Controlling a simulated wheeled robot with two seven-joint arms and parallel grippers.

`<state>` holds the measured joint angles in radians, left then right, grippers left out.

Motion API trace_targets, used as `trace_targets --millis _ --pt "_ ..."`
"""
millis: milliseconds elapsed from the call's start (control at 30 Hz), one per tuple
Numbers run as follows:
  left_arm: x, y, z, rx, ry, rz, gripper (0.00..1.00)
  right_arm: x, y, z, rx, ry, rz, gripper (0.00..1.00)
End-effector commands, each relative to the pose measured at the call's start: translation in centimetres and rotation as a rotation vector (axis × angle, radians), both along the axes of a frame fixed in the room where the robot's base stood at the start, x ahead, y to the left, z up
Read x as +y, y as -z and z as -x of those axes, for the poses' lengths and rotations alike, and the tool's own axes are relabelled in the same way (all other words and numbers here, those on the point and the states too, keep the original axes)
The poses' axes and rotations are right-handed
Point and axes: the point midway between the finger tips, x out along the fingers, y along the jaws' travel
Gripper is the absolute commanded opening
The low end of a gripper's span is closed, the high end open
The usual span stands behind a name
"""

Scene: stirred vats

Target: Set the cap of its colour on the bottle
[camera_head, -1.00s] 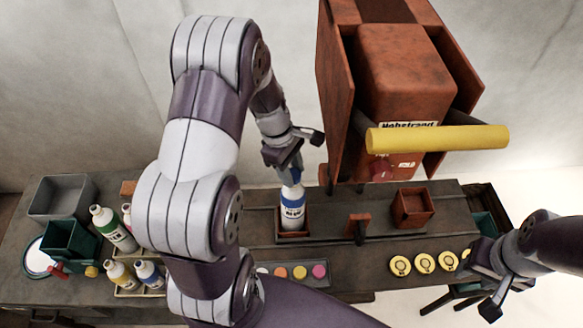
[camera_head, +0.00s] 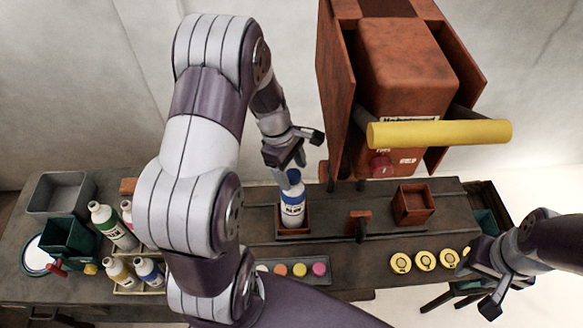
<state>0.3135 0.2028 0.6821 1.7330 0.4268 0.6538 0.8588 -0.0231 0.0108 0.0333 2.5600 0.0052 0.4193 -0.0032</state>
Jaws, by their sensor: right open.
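A white bottle with a blue label (camera_head: 292,208) stands upright in a small brown holder (camera_head: 294,234) near the middle of the bench. A blue cap (camera_head: 294,177) is at the bottle's top and looks slightly tilted; whether it is fully seated I cannot tell. My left gripper (camera_head: 288,160) is just above the cap, with its fingers apart and nothing clearly between them. Loose caps in orange, yellow and pink (camera_head: 300,270) lie in a tray, partly behind my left arm. My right gripper (camera_head: 478,286) is open and empty at the bench's right front.
A brown press with a yellow bar (camera_head: 440,132) rises behind the bench. An empty brown box (camera_head: 413,205) and a small brown post (camera_head: 357,224) stand to the right. Yellow discs (camera_head: 425,259) lie at the front right. Several bottles (camera_head: 112,227) and bins (camera_head: 62,194) crowd the left.

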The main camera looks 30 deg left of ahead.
Motion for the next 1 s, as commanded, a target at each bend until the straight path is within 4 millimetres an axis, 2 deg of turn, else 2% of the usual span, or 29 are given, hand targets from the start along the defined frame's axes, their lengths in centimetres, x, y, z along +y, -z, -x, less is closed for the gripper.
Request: trace_targets --millis 167,267,500,633,700,1000 --pt "0.0 -0.1 0.0 -0.001 0.0 0.0 0.69 0.0 0.0 0.0 0.0 0.0 0.0 0.43" --pt "0.3 -1.0 -0.1 -0.003 0.001 -0.001 0.69 0.0 0.3 0.0 0.0 0.0 0.0 0.43" --pt "2.0 -6.9 -0.1 -0.006 -0.001 -0.003 0.69 0.0 1.7 0.0 0.0 0.0 0.0 0.43" --pt "2.8 -10.3 0.0 -0.001 -0.002 -0.001 0.69 0.0 0.6 0.0 0.0 0.0 0.0 0.43" --pt "3.1 -12.0 0.0 0.001 -0.002 0.0 0.69 0.0 -1.1 0.0 0.0 0.0 0.0 0.43" --pt "3.4 -12.2 0.0 0.0 0.0 0.0 0.69 0.0 -1.3 0.0 0.0 0.0 0.0 0.43"
